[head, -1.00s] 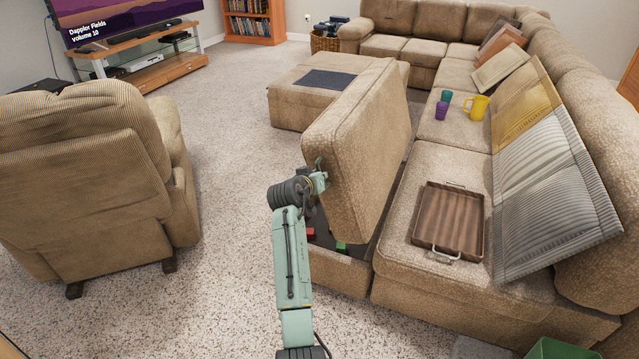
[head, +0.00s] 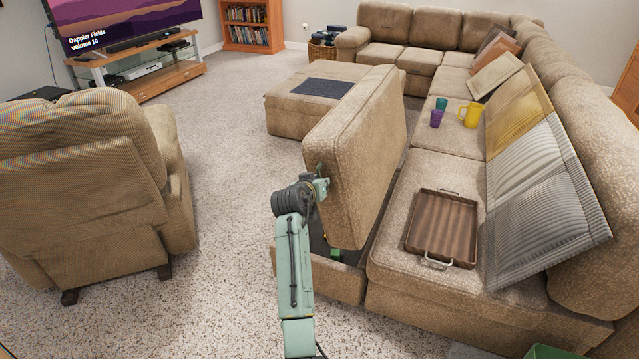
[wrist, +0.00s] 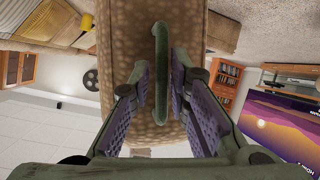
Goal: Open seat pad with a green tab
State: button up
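The seat pad (head: 361,150) is a thick beige cushion of the sofa. It stands tilted steeply up above an open storage box (head: 318,278). Its green tab (wrist: 160,75) is a narrow upright loop on the pad's face in the wrist view. My gripper (head: 322,182) is at the pad's left face. In the wrist view its two fingers (wrist: 161,75) stand on either side of the tab, with small gaps showing. The gripper looks open around the tab, not clamped on it. Part of the box's inside is hidden by the pad and my arm.
A small green object (head: 335,253) lies in the box. To the right are a wooden tray (head: 443,228), a purple cup (head: 437,118), a teal cup (head: 441,104) and a yellow pitcher (head: 469,115). An armchair (head: 95,190) stands left, an ottoman (head: 290,108) behind. Carpet between is clear.

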jog(key=shift+o, duration=1.1)
jog(key=shift+a, duration=0.1)
jog(key=v, duration=1.2)
